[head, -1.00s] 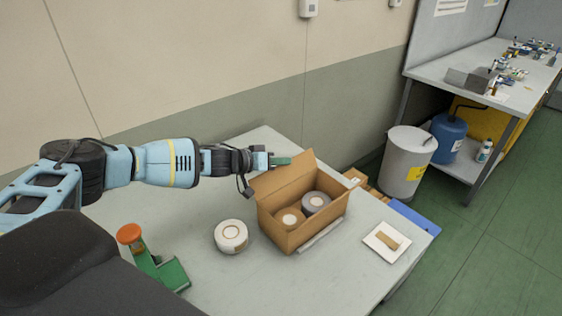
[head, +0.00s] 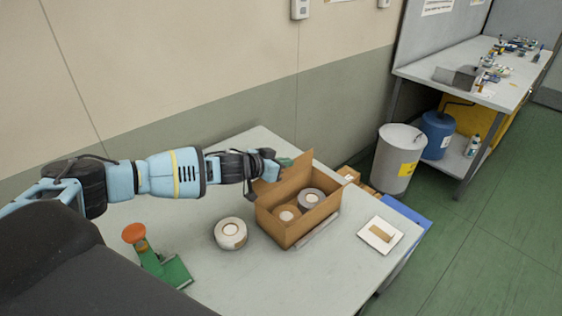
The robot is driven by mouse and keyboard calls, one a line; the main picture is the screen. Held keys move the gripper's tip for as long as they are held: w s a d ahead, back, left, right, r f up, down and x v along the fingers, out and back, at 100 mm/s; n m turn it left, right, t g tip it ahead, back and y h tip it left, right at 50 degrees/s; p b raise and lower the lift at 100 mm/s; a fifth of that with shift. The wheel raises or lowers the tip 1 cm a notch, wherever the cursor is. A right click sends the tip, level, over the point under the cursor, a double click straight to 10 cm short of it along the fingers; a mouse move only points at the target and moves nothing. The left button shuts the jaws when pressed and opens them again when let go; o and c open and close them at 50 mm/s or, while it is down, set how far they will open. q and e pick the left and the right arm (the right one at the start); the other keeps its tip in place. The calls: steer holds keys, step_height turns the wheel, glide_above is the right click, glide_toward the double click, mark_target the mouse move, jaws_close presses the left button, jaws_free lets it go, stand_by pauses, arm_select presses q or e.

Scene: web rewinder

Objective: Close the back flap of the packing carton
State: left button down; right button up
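The brown packing carton (head: 291,236) stands open on the grey table, with two tape rolls inside, a tan one (head: 285,217) and a grey one (head: 312,198). Its back flap (head: 287,184) stands up, tilted, along the side toward the wall. My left gripper (head: 281,164) is at the far side of the back flap, near its upper edge. The flap and the gripper's own body partly hide the fingers, so I cannot tell whether they touch it or are open. My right gripper is not in view.
A white tape roll (head: 230,233) lies left of the carton, and a green tape dispenser (head: 160,262) stands nearer. A white square tray (head: 380,236) lies to the right. A grey bin (head: 397,160) stands on the floor beyond the table.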

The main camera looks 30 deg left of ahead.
arm_select(q)
steer(key=shift+s+d+m+y, duration=0.15)
steer(key=shift+d+m+y, duration=0.2)
steer(key=shift+m+y, duration=0.05)
stand_by(0.4)
steer(key=c, duration=1.6)
jaws_free()
steer(key=shift+c, duration=0.2)
steer(key=v, duration=0.7)
steer(key=shift+s, duration=0.35)
steer(key=shift+a+r, duration=0.1)
